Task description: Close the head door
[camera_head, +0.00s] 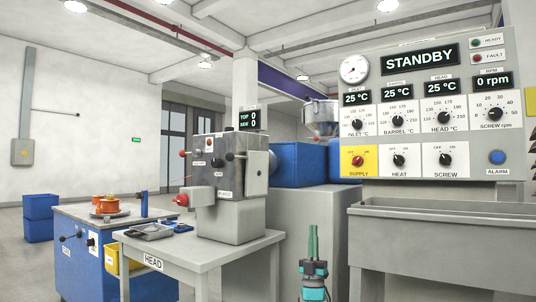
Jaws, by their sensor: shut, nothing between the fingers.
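The grey head unit (232,215) stands on a pale table (215,250) whose front edge reads HEAD. It carries red and black knobs and a small display reading TOP 0, SIDE 0. A lighter grey slab with a handle-like bar (257,172) is at its right side; it looks like the door, but I cannot tell how far it stands open. A small box with a red knob (181,199) juts out at its lower left. My gripper (313,230) points upward at the bottom centre, right of the table and apart from the head unit. Its green fingers are together and empty.
A control panel (430,110) reading STANDBY stands at the right above a grey trough (450,208). A grey cabinet (300,215) is behind my gripper. A blue cart (80,265) stands left of the table. Tools and a dark tray (150,231) lie on the table's left part.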

